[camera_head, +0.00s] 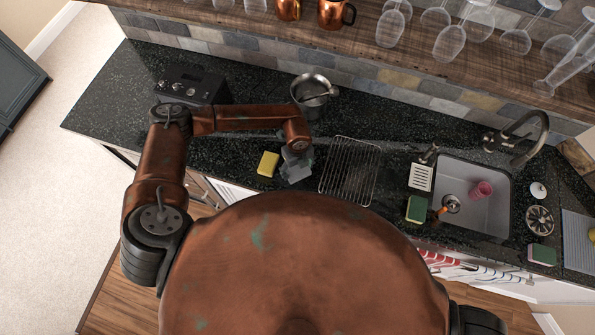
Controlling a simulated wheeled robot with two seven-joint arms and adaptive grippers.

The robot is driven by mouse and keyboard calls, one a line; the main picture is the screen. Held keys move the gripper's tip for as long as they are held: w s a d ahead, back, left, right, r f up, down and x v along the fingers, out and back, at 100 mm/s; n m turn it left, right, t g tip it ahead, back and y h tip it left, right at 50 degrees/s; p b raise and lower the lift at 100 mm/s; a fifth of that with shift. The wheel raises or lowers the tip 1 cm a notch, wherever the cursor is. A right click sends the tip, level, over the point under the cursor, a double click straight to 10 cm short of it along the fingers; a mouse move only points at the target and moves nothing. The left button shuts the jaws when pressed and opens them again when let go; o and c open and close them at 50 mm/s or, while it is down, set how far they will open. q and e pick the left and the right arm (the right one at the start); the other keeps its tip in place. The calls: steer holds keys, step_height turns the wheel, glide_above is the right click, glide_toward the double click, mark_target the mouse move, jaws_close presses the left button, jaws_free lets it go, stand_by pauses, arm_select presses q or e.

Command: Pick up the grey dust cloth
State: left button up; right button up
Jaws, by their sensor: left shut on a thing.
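The grey dust cloth (296,173) is a small crumpled grey shape on the dark speckled counter, left of the wire rack. My left gripper (297,156) reaches down from above and is shut on the cloth. The fingers are small and of a similar grey, so the exact grip is hard to make out. I cannot tell whether the cloth is lifted off the counter. My right gripper is not in view.
A yellow sponge (268,164) lies just left of the cloth. A wire rack (350,170) is close on its right. A metal pitcher (314,95) stands behind. A sink (470,212) is further right. The counter's left end (120,100) is clear.

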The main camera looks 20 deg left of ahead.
arm_select(q)
steer(key=shift+c, duration=0.9)
steer(key=shift+r, duration=0.1)
